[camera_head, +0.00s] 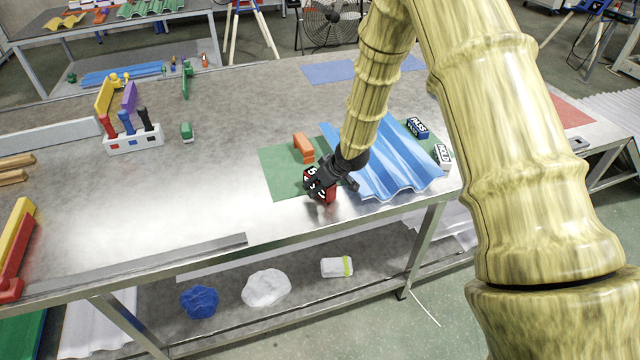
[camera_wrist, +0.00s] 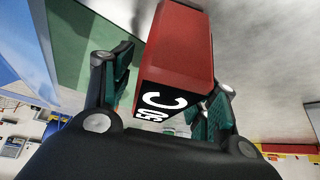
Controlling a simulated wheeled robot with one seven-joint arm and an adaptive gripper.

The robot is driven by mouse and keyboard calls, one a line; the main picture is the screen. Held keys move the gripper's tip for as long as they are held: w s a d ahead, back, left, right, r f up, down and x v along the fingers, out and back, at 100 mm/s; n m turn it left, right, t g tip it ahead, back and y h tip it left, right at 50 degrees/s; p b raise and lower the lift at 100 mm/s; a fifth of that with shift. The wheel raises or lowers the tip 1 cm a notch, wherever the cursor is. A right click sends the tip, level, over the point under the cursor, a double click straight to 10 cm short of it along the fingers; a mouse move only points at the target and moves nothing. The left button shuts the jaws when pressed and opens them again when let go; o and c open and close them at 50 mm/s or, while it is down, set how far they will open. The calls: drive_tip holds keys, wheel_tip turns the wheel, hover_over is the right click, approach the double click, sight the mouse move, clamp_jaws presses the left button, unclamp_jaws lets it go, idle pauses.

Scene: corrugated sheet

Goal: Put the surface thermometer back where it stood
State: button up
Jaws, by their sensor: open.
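The surface thermometer, a red block (camera_wrist: 182,50) with a dark face lettered in white with a "C", lies between my fingers in the wrist view. In the head view the thermometer (camera_head: 325,198) is at the front edge of the green mat (camera_head: 279,181), partly hidden by my gripper. My gripper (camera_head: 325,180) is open around it, one finger on each side in the wrist view (camera_wrist: 165,88). I cannot tell whether either finger touches it, or whether it rests fully on the tabletop.
A blue corrugated sheet (camera_head: 393,165) lies close right of my gripper. An orange block (camera_head: 303,147) stands behind it on the mat. Dark blue (camera_head: 418,128) and white (camera_head: 443,156) lettered blocks are at the right. The metal tabletop (camera_head: 215,185) to the left is largely bare.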

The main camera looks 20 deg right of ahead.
drive_tip(key=b+v, duration=0.1)
drive_tip(key=v, duration=1.1)
idle(0.4)
